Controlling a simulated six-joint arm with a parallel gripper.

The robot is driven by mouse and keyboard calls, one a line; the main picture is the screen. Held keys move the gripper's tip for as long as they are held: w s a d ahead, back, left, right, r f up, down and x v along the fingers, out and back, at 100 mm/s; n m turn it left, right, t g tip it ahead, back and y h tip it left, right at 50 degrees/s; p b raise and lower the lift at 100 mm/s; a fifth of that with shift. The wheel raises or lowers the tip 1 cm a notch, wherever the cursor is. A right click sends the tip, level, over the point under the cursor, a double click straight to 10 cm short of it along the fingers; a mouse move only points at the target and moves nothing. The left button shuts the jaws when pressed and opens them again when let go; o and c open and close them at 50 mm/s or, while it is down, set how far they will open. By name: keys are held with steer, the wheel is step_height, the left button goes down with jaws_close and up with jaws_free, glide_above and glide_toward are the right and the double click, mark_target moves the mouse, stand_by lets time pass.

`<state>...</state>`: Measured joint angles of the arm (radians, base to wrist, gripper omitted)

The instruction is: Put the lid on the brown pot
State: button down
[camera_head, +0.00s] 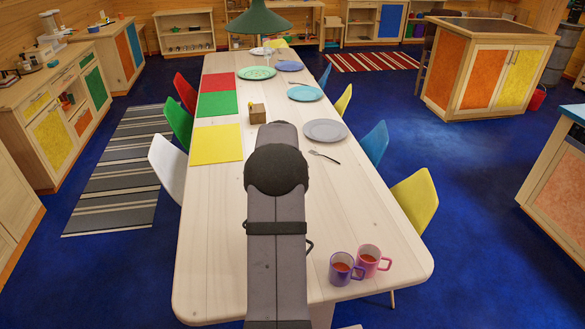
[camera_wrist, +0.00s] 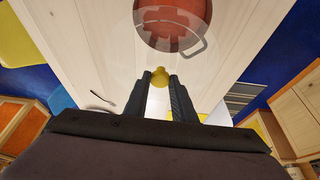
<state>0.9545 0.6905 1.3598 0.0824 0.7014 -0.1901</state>
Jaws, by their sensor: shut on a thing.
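My gripper (camera_wrist: 160,80) is shut on a small yellow knob-like piece, which I take to be the knob of the lid (camera_wrist: 160,74). A reddish-brown round thing, which looks like the brown pot (camera_wrist: 172,18), stands on the table beyond the fingertips, cut by the top edge of the wrist view. In the head view my arm hides the gripper, lid and pot.
Two mugs, purple (camera_head: 343,269) and pink (camera_head: 371,261), stand at the table's (camera_head: 215,270) near right. A grey plate (camera_head: 325,130), a fork (camera_head: 324,156), a wooden block (camera_head: 257,113) and a yellow mat (camera_head: 217,144) lie farther back. The near left tabletop is clear.

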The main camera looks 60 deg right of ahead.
steer(key=a+f, duration=0.1)
steer(key=f, duration=0.1)
steer(key=a+f+n, duration=0.1)
steer(key=f, duration=0.1)
steer(key=s+a+f+n, duration=0.1)
steer(key=f, duration=0.1)
steer(key=shift+s+f+t+y, duration=0.1)
steer(key=shift+f+t+y, duration=0.2)
steer(key=shift+f, duration=0.05)
steer(key=shift+d+n, duration=0.1)
steer(key=shift+n, duration=0.3)
step_height(320, 180, down, 7)
steer(key=b, duration=0.6)
steer(key=shift+b, duration=0.35)
steer(key=shift+f+b, duration=0.3)
steer(key=shift+b, duration=0.1)
stand_by(0.5)
